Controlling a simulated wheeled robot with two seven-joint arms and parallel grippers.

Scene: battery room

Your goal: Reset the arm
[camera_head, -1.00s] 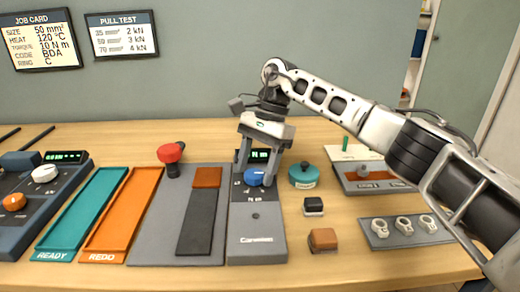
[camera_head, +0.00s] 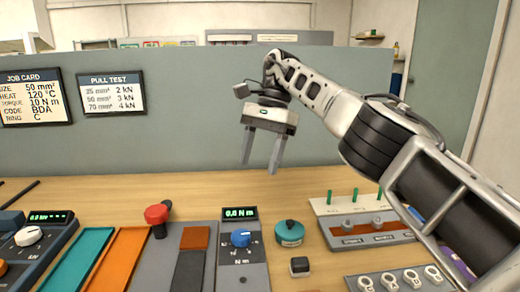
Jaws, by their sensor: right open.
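My right arm comes in from the right side of the head view. Its gripper (camera_head: 261,165) points down with two grey fingers apart and nothing between them. It hangs in the air above the bench, in front of the grey partition. The fingertips are clear of the knob. My left gripper does not show.
On the bench (camera_head: 300,187) are a red-topped lever (camera_head: 157,214), a teal round pot (camera_head: 289,232), a small black block (camera_head: 299,266), a rack with green pegs (camera_head: 355,195), a ring plate (camera_head: 390,281), and teal (camera_head: 78,258) and orange (camera_head: 118,258) trays. The bench's back strip is clear.

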